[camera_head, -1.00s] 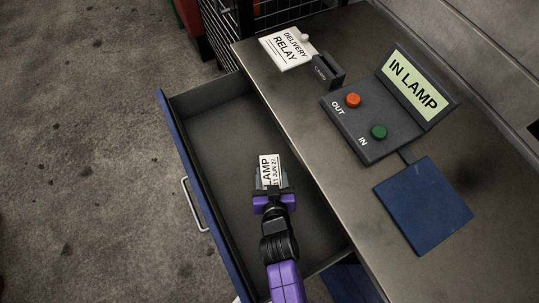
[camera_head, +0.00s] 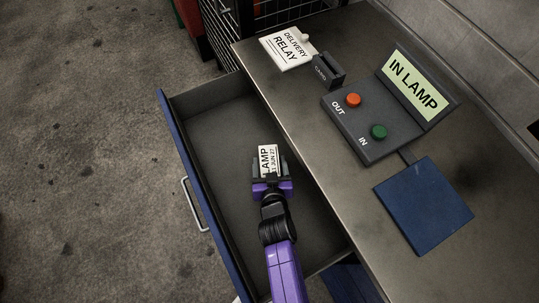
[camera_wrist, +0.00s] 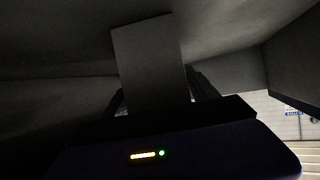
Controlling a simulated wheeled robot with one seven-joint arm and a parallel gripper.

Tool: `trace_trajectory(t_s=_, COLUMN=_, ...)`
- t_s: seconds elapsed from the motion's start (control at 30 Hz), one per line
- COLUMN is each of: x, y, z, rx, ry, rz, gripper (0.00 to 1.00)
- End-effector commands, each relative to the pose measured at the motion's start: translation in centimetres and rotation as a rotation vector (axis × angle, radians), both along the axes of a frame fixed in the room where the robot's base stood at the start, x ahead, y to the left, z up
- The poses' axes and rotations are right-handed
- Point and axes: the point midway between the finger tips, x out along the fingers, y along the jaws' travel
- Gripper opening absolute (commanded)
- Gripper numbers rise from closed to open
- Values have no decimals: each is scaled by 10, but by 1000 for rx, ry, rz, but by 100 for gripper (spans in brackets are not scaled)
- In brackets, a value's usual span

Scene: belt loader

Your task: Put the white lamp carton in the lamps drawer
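The white lamp carton (camera_head: 268,160), with its LAMP label facing up, is inside the open drawer's outline in the head view. My gripper (camera_head: 269,172) has a finger on each side of the carton and appears shut on it. In the wrist view the carton (camera_wrist: 150,65) is a dim, slightly tilted slab between the two dark fingers. The drawer (camera_head: 205,208) is blue-fronted with a grey inside and stands pulled out. No other object shows in it. I cannot tell whether the carton touches the drawer floor.
The steel counter (camera_head: 300,120) runs along the drawer's right side. On it are a DELIVERY RELAY card (camera_head: 287,48), a small dark holder (camera_head: 328,70), a button box (camera_head: 370,125), an IN LAMP sign (camera_head: 415,85) and a blue pad (camera_head: 423,205). A wire cage (camera_head: 270,15) stands behind.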

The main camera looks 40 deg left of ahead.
Motion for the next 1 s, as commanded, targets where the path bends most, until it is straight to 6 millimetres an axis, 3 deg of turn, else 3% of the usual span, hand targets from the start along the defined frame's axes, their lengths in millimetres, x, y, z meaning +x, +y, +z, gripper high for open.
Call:
trace_trajectory(t_s=0.47, x=-1, y=-1, z=5, rx=-1, ry=1, rz=0, gripper=76)
trace_trajectory(t_s=1.0, x=-61, y=-62, z=44, rx=-1, ry=1, rz=-2, gripper=76)
